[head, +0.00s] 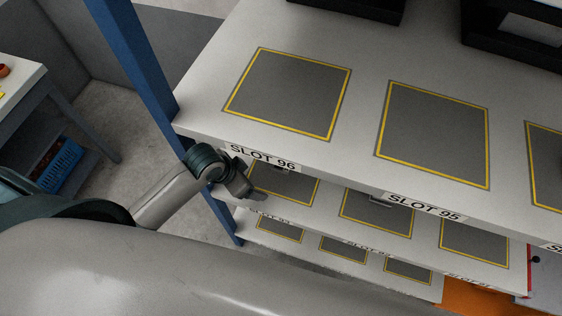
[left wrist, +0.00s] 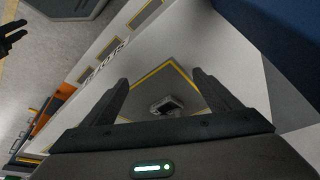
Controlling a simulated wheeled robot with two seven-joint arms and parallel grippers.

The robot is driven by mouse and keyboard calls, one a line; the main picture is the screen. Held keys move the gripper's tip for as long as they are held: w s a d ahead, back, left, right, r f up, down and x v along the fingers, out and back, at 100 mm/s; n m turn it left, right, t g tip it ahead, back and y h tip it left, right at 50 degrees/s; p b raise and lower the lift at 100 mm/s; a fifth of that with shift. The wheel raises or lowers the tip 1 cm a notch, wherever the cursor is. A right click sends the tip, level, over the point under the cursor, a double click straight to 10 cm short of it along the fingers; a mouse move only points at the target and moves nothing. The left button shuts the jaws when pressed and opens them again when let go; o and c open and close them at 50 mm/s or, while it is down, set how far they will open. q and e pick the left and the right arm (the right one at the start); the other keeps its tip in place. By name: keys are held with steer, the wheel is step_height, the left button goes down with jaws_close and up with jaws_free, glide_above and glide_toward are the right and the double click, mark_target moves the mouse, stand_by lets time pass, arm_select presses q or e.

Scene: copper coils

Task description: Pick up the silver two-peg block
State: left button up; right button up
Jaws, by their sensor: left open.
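The silver two-peg block (left wrist: 167,105) shows in the left wrist view, small and greyish, on a dark pad with a yellow border. It lies beyond and between the fingers, apart from them. My left gripper (left wrist: 160,78) is open and empty. In the head view my left gripper (head: 254,192) is at the left end of the middle shelf, below the SLOT 96 label. There, a small light part (head: 283,171), perhaps the block, peeks from under the top shelf's edge. A dark claw-like shape at the wrist view's upper left looks like my right gripper (left wrist: 13,32).
The top shelf (head: 350,158) overhangs the middle one, with bare yellow-edged pads and black bins (head: 520,40) at the back. A blue post (head: 138,75) stands close to my left arm. Another small object (head: 379,201) sits under the shelf edge near SLOT 95.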

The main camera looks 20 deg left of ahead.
arm_select(q)
steer(key=w+d, duration=0.1)
steer(key=w, duration=0.1)
steer(key=w+d+p, duration=0.1)
steer(key=w+d, duration=0.1)
steer(key=shift+r+p, duration=0.15)
steer(key=shift+p, duration=0.15)
steer(key=shift+w+d, duration=0.2)
steer(key=shift+w, duration=0.25)
steer(key=w+d, duration=0.1)
steer(key=w+p, duration=0.1)
steer(key=w+d+p, duration=0.1)
steer(key=w, duration=0.1)
steer(key=shift+d, duration=0.3)
steer(key=shift+w+d, duration=0.15)
steer(key=shift+w+f+p, duration=0.1)
steer(key=shift+f+p, duration=0.25)
steer(key=shift+f, duration=0.3)
